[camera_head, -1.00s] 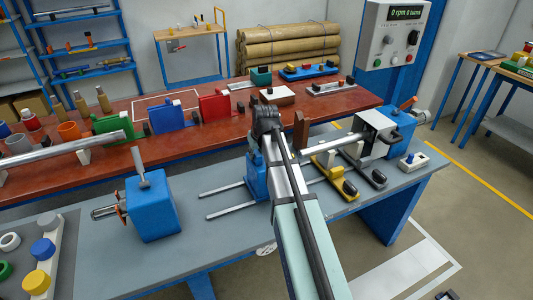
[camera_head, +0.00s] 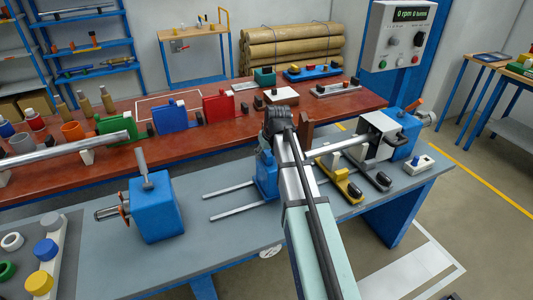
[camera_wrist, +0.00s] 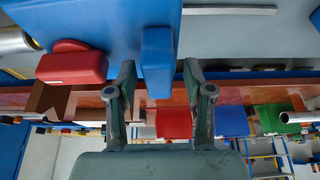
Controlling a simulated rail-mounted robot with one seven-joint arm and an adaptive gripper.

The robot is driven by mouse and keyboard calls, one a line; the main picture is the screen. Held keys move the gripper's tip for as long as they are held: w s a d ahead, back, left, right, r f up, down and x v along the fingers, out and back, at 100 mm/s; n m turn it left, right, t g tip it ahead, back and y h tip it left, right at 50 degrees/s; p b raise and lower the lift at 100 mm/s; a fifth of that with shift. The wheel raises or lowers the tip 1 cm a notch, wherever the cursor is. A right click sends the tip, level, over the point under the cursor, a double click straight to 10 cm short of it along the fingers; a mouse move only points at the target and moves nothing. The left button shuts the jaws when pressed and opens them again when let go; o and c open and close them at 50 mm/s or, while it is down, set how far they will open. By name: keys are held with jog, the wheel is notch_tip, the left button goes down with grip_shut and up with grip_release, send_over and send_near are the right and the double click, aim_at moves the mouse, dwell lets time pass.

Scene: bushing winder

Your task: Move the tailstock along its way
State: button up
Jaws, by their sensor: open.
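The tailstock (camera_head: 266,178), a blue block, sits on two parallel grey rails (camera_head: 228,189) in the middle of the grey bench. My arm hides its right side in the head view. In the wrist view, the large blue body (camera_wrist: 105,22) fills the top, with a narrow blue tab (camera_wrist: 157,62) hanging from it. My gripper (camera_wrist: 158,72) is open, one finger on each side of the tab, with gaps visible on both sides. A red knob (camera_wrist: 72,68) is left of the fingers. My fingertips are hidden in the head view.
A blue block (camera_head: 155,210) with a lever stands left of the rails. A chuck unit (camera_head: 378,138) and a yellow-based part (camera_head: 338,178) are to the right. A red-brown table (camera_head: 215,135) behind holds several coloured parts. The rails' left stretch is clear.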

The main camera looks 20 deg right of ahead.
jog(key=shift+r, duration=0.1)
jog(key=v, duration=1.1)
jog(key=shift+s+r, duration=0.15)
jog(key=shift+r, duration=0.25)
